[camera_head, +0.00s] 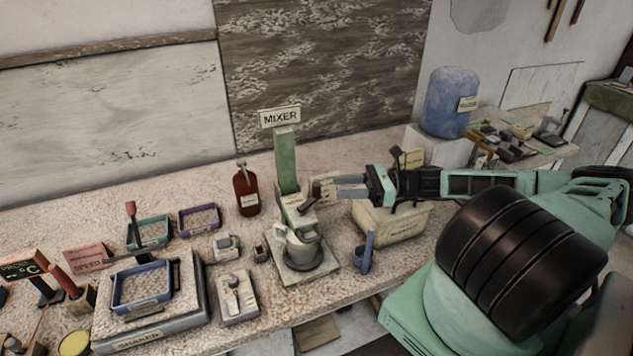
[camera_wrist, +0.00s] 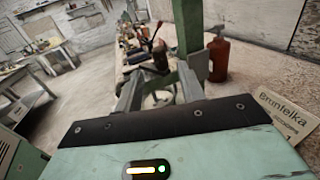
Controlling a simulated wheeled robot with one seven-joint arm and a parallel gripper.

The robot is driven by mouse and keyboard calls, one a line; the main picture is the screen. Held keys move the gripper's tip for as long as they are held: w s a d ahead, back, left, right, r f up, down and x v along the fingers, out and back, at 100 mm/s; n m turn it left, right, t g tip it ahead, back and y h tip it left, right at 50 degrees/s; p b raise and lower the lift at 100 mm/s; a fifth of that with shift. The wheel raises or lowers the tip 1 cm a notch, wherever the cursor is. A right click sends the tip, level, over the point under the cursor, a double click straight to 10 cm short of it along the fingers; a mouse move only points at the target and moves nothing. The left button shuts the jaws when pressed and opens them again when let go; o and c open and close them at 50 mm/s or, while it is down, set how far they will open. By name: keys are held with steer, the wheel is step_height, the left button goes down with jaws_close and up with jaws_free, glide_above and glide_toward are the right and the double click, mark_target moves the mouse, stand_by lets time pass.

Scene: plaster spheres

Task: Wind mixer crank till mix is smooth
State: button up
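The green mixer (camera_head: 287,165) stands on the bench under a MIXER sign (camera_head: 279,116); its green post (camera_wrist: 188,28) also shows in the wrist view. The crank (camera_head: 306,203) is on the mixer's right side, partly hidden by my fingertips. My gripper (camera_head: 326,190) reaches in from the right at crank height. In the wrist view its fingers (camera_wrist: 160,75) stand apart, with a dark piece between or just beyond the tips; contact is not clear.
A red-brown bottle (camera_head: 247,191) stands left of the mixer. A shaker (camera_head: 150,300) and small trays fill the left bench. A cream box (camera_head: 392,222) lies under my arm, with a blue upright holder (camera_head: 367,252) in front. A blue drum (camera_head: 451,102) stands behind.

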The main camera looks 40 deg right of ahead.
mark_target(316, 196)
steer(key=shift+p+x, duration=1.15)
steer(key=shift+x, duration=2.55)
jaws_close()
